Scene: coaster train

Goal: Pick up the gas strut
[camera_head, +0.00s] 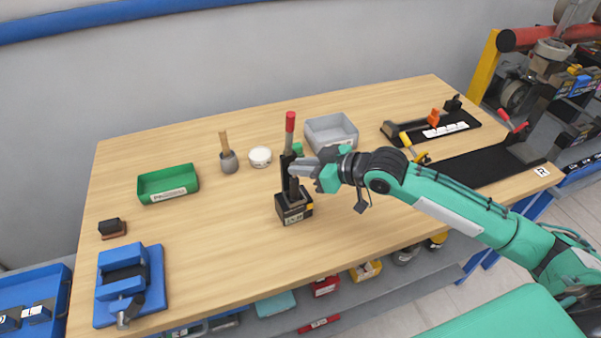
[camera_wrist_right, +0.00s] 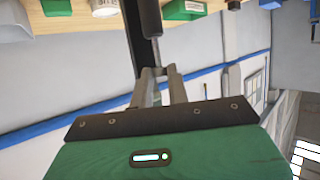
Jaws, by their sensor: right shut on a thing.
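A black stand with a labelled box base (camera_head: 293,208) stands on the middle of the table. A dark upright post and a red-topped bar (camera_head: 290,122) rise from it. In the right wrist view the gas strut (camera_wrist_right: 151,18) shows as a black cylinder with a thin silver rod, beside a dark bar. My right gripper (camera_head: 297,168) comes in from the right at the stand's upper part. Its fingers (camera_wrist_right: 154,73) are shut on the strut's thin rod. The fingers partly hide the grip. Whether the strut is clear of the stand cannot be told. My left gripper is not in view.
A grey bin (camera_head: 331,146) stands behind the gripper. A green bin (camera_head: 168,196), mallet (camera_head: 229,161), white tub (camera_head: 260,157), brush (camera_head: 112,229) and blue vise (camera_head: 128,275) are on the left. A black mat (camera_head: 470,168) lies right. The front middle is clear.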

